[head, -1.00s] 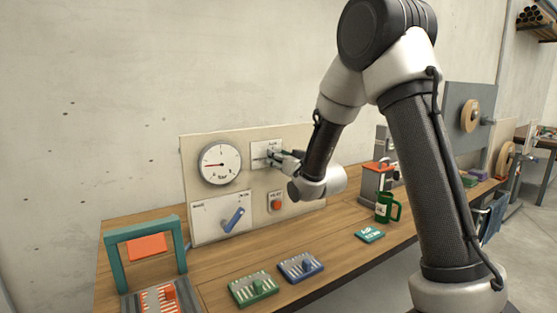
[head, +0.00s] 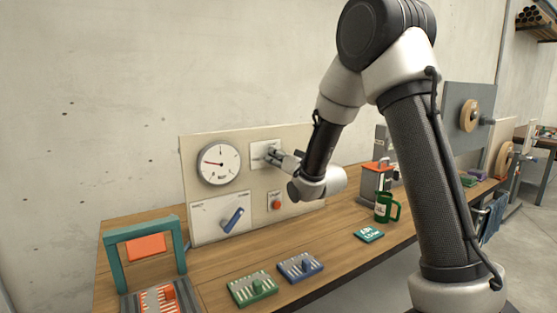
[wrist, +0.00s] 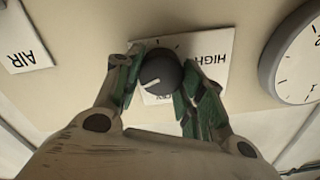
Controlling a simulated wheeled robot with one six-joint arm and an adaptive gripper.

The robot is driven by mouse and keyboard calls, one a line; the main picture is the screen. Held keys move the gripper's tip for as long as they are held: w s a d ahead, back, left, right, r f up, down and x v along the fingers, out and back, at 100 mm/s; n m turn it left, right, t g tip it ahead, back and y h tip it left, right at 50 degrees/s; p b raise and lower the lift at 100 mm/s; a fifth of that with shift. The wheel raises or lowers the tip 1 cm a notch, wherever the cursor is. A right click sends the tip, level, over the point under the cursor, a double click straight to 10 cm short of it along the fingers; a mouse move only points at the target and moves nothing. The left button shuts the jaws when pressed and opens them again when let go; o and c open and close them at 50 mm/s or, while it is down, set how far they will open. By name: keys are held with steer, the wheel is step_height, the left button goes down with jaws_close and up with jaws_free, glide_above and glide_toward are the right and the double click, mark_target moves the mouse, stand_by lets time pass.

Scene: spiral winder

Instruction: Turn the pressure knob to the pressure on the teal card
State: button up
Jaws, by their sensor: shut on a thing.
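The pressure knob is a dark round knob (wrist: 160,74) with a white pointer line, on a white plate (wrist: 215,58) marked HIGH in the wrist view. My gripper (head: 270,155) is at the panel in the head view; in the wrist view its green-padded fingers (wrist: 158,88) are shut on the knob from both sides. The round white gauge (head: 219,164) is left of the knob on the panel, its red needle pointing left and slightly up. The teal card (head: 369,235) lies flat on the bench; its writing is too small to read surely.
The beige panel (head: 290,205) also carries a blue lever (head: 233,219) and a red button (head: 277,204). A green mug (head: 386,208) stands by the card. Green (head: 252,289) and blue (head: 300,267) slotted blocks lie in front. A teal frame (head: 112,258) is at left.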

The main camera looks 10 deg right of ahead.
steer(key=o, duration=1)
steer(key=v, duration=0.7)
steer(key=shift+s, duration=0.25)
steer(key=shift+d, duration=0.1)
